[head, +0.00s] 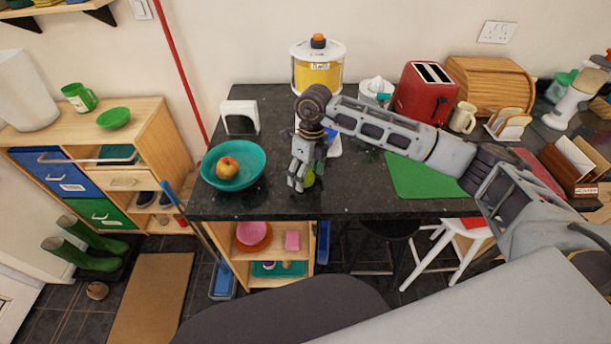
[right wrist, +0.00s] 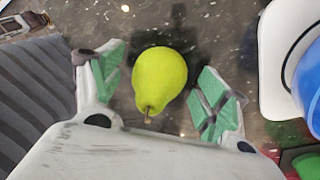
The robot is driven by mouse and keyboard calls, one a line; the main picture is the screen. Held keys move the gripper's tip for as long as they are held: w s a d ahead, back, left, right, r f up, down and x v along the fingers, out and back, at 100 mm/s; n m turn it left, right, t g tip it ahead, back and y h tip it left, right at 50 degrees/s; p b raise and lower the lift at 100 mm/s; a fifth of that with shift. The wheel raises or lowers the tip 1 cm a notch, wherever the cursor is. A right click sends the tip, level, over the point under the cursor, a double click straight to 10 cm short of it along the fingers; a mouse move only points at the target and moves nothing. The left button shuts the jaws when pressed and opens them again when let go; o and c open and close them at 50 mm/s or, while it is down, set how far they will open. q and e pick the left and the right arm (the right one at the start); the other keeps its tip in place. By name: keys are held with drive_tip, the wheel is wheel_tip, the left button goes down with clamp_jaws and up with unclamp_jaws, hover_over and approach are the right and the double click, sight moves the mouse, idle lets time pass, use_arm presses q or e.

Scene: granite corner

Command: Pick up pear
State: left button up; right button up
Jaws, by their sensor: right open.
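A yellow-green pear (right wrist: 159,78) lies on the dark speckled counter. In the right wrist view it sits between the two green-padded fingers of my right gripper (right wrist: 163,95), with a gap showing on the right side and a smaller one on the left. In the head view my right gripper (head: 301,180) points down over the counter near its front edge. The pear (head: 309,177) is mostly hidden behind the fingers there. The right gripper is open. My left gripper is in neither view.
A teal bowl (head: 247,178) with an orange-red fruit (head: 228,165) stands left of the gripper. A green mat (head: 415,180) lies to the right. A canister (head: 317,74) and a red toaster (head: 424,97) stand behind. A white-and-blue item (right wrist: 300,70) is close on the right in the wrist view.

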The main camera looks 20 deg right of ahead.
drive_tip(key=shift+f, duration=0.25)
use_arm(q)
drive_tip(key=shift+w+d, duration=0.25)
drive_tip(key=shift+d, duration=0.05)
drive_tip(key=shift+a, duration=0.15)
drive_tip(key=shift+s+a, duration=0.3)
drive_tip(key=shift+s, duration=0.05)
use_arm(e)
drive_tip(key=c, duration=1.1)
drive_tip(key=shift+r, duration=0.1)
drive_tip(key=shift+c, duration=0.2)
wheel_tip(320, 180, up, 9)
drive_tip(key=shift+f+b, duration=0.15)
drive_tip(key=shift+b, duration=0.35)
drive_tip(key=shift+r, duration=0.5)
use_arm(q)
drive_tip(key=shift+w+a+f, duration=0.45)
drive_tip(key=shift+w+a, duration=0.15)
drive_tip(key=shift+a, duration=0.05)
use_arm(e)
drive_tip(key=shift+r, duration=0.1)
